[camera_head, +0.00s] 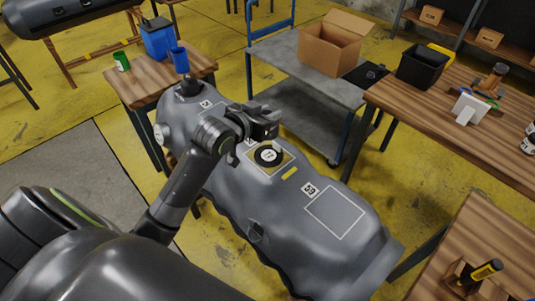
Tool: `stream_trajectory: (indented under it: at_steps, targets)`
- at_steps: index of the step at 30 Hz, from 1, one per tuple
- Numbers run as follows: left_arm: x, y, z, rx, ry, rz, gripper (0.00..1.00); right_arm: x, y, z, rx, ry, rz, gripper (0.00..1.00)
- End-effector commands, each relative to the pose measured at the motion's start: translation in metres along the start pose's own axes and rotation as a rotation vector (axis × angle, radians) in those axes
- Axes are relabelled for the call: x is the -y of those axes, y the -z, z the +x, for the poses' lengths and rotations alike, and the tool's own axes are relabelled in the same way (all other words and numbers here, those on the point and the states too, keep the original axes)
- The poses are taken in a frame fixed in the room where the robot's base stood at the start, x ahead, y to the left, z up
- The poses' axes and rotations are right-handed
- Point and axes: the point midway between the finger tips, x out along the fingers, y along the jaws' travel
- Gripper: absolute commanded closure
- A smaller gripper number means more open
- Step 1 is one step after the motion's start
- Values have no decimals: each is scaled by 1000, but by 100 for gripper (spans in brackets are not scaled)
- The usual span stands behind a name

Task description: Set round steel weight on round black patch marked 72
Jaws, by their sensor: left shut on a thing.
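A round black patch (258,157) with a white centre lies inside a yellow square outline on the grey inflatable boat (225,185). I cannot read its number clearly. My left gripper (268,124) is just above and behind the patch in the picture, shut on a dark grey thing. That thing is probably the round steel weight, but the fingers mostly hide it and its shape is unclear. A gap shows between the gripper and the patch. My right gripper is out of view.
A white square outline (335,213) and a tag 59 (310,190) are on the boat's right part. A grey cart (290,68) with an open cardboard box (331,45) stands behind. Wooden tables (470,150) are at the right. A blue container (158,40) stands at the back left.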

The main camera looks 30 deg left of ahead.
Motion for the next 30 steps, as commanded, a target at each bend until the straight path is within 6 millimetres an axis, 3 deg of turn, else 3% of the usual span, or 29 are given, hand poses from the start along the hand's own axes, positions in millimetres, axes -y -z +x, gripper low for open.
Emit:
stream_trajectory:
  at_steps: [2, 10, 24, 30]
  targets:
    - [1, 0, 3, -8, 5, -4, 100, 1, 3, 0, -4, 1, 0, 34]
    - [1, -40, 18, -7, 7, -6, 100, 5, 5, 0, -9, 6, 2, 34]
    - [1, -83, 34, -10, 6, -4, 100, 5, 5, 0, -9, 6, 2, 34]
    - [1, -88, 36, -12, 6, -3, 100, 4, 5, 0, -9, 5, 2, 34]
